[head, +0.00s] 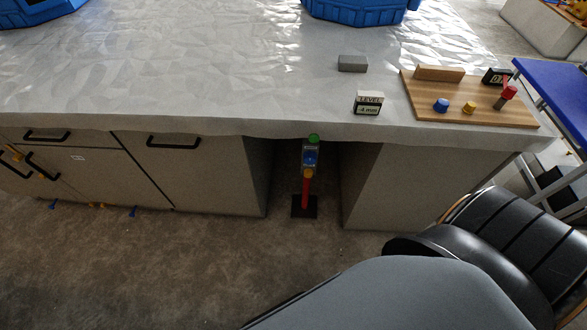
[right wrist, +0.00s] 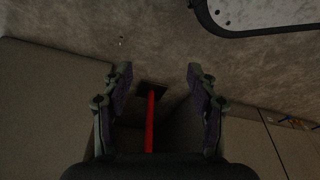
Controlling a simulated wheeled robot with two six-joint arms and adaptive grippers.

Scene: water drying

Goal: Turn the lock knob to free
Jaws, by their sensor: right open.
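In the head view a red post (head: 306,190) stands on a dark square base (head: 304,206) under the table's front edge. It carries a yellow part (head: 308,174), a blue part (head: 310,158) and a green round top (head: 313,139). The small labels are unreadable, so I cannot tell which part is the lock knob. My right gripper (right wrist: 159,72) is open in the right wrist view. The red post (right wrist: 151,120) shows between and beyond its fingers, with its dark base (right wrist: 151,90) on the floor. I cannot tell if the fingers touch anything. My left gripper is in no view.
A wooden board (head: 432,101) on the table (head: 230,85) carries a blue knob (head: 441,105), a yellow knob (head: 468,108) and a red-topped piece (head: 509,93). A LEVEL display (head: 368,103) and a grey block (head: 352,63) stand nearby. Cabinets (head: 210,175) flank the post's opening.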

